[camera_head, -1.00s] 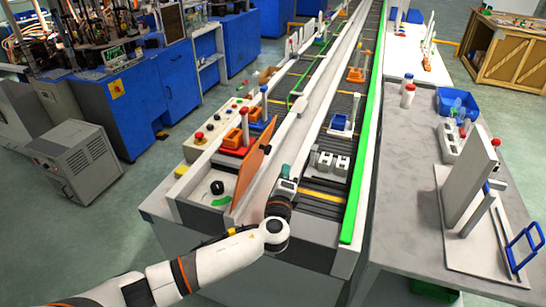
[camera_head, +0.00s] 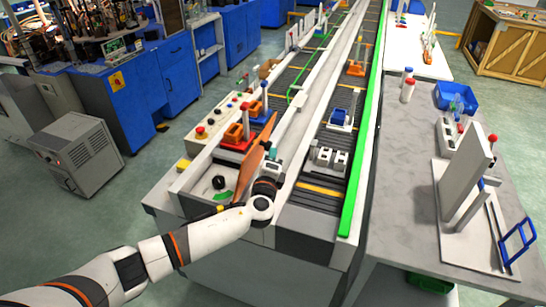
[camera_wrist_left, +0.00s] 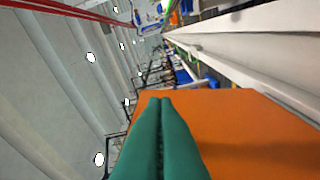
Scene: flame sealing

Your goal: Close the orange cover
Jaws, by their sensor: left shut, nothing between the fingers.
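The orange cover (camera_head: 248,168) stands up, tilted, at the near left end of the conveyor bench, over a pale compartment with a black knob (camera_head: 219,183). My left gripper (camera_head: 270,153) is on the right side of the cover, close to its face. In the left wrist view the teal fingers (camera_wrist_left: 160,102) are shut together and empty. The cover's orange face (camera_wrist_left: 245,130) fills the lower right there, close behind the fingers. I cannot tell whether they touch it. My right gripper is not in view.
An orange-and-red fixture (camera_head: 236,136) sits behind the cover, and a panel with buttons (camera_head: 212,122) lies to its left. A long white rail (camera_head: 310,100) runs to the right of the gripper. Grey blocks (camera_head: 330,158) stand on the conveyor beyond it.

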